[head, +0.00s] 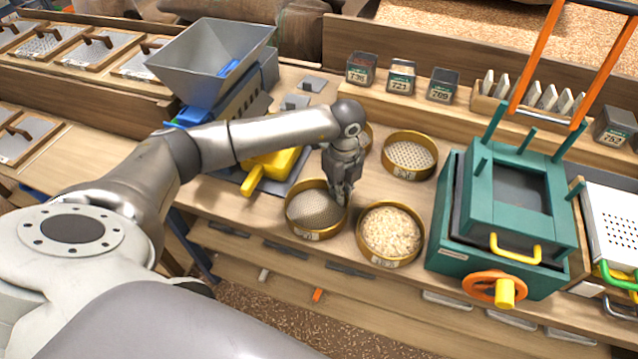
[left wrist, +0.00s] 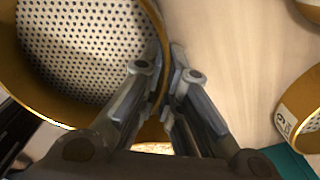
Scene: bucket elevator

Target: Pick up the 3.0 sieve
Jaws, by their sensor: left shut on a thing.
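A round brass-rimmed sieve with a perforated bottom (head: 312,210) sits at the front of the wooden bench. Its label is too small to read surely. My left gripper (head: 344,200) points down at its right rim. In the left wrist view the gripper (left wrist: 168,95) has its fingers either side of the sieve's rim, shut on it. The sieve's holed bottom (left wrist: 75,45) looks empty there. Just right of it stands a similar sieve full of pale grain (head: 390,231). Another empty sieve (head: 409,156) is behind; one more is mostly hidden by my wrist. My right gripper is not in view.
A green press with an orange handwheel (head: 515,215) stands close on the right. A grey hopper (head: 212,62) and yellow tool (head: 268,168) are at left. Several labelled jars (head: 401,77) line the back shelf. Little free room lies between the sieves.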

